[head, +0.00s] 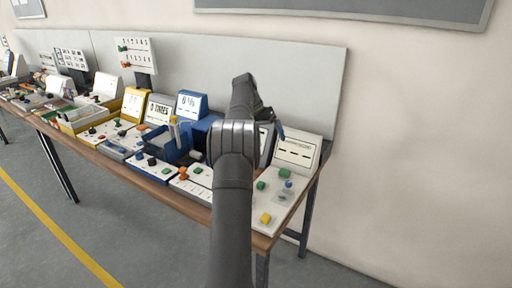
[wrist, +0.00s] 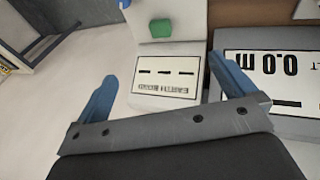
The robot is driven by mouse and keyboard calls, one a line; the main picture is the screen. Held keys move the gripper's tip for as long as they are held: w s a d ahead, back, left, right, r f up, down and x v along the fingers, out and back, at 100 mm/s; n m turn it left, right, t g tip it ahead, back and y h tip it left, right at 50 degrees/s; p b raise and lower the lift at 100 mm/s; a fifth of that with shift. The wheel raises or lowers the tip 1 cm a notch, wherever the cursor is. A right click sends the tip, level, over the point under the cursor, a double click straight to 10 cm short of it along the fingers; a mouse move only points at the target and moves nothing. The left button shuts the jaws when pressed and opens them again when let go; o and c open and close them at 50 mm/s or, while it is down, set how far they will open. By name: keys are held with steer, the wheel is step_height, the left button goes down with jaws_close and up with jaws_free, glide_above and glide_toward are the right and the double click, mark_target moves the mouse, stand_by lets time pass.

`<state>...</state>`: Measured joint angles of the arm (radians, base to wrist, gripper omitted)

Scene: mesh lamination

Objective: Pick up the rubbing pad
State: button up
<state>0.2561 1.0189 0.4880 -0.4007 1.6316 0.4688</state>
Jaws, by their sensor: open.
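I cannot tell for sure which thing is the rubbing pad; none is clearly marked as one. At the bench's right end, a white board (head: 279,203) carries a green block (head: 261,185), a blue piece (head: 289,184) and a yellow block (head: 266,218). In the wrist view a green block (wrist: 160,29) sits beyond my fingers, beside a white label panel with upside-down print (wrist: 166,82). My gripper (wrist: 163,68) is open, its two blue fingers wide apart with nothing between them. In the head view my arm hides part of the bench middle.
The long wooden bench (head: 150,181) holds several stations with sign panels, including a blue tray (head: 168,152) and a yellow tray (head: 90,122). A grey back panel (head: 300,85) stands behind. In the wrist view, a display panel (wrist: 268,66) is close to the right finger.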

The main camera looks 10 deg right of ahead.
steer(key=c, duration=0.7)
steer(key=t+y, duration=0.1)
steer(key=t, duration=0.3)
glide_toward(284, 172)
steer(key=x, duration=0.4)
steer(key=shift+w+d+f, duration=0.2)
steer(key=shift+w+d, duration=0.1)
steer(key=shift+d, duration=0.05)
steer(key=shift+x, duration=2.65)
